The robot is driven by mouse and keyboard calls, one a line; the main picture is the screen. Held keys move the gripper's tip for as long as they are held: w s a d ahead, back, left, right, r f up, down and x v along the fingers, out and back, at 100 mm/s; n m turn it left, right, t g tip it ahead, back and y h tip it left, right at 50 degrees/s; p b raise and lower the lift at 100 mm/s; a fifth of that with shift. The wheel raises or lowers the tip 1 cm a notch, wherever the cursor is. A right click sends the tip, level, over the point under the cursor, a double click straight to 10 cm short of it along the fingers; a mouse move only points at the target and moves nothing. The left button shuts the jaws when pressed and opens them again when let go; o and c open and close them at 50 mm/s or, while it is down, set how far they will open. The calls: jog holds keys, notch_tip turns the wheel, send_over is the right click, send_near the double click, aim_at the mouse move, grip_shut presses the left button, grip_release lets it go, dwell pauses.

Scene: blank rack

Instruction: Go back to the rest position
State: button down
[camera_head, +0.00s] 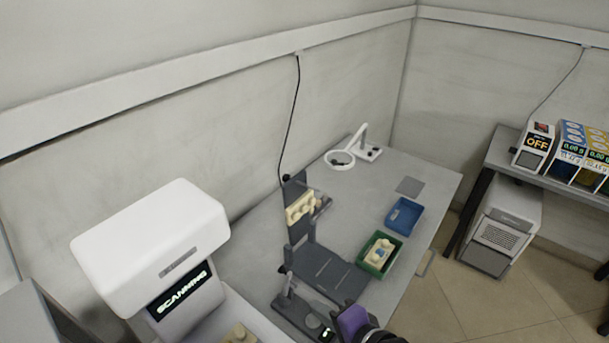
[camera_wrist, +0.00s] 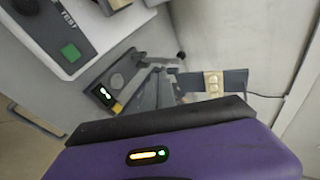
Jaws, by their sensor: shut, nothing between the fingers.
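My gripper (camera_head: 352,321) shows as a purple and black shape at the bottom edge of the head view, close to the front of the dark fixture. In the wrist view its purple housing (camera_wrist: 190,152) with a dark edge fills the lower part. It is shut and holds nothing. The fingertips are hard to make out in both views.
A white machine reading SCANNING (camera_head: 180,290) stands left of my gripper. The dark fixture (camera_head: 325,268) holds a beige part (camera_head: 299,207). A green bin (camera_head: 388,260) with beige pieces and a blue bin (camera_head: 404,216) lie right. A magnifier lamp (camera_head: 340,159) stands behind.

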jog(key=s+d+r+n+t+h+b, duration=0.25)
jog(key=s+d+n+t+h, duration=0.4)
jog(key=s+d, duration=0.6)
jog(key=s+d+n+b, duration=0.2)
jog(key=s, duration=0.7)
jog(key=s+d+f+n+b, duration=0.1)
jog(key=s+d+n+b, duration=0.1)
jog(key=s, duration=0.7)
jog(key=shift+s+g+h+b, duration=0.35)
jog(key=shift+s+g, duration=0.05)
jog(key=shift+g, duration=0.05)
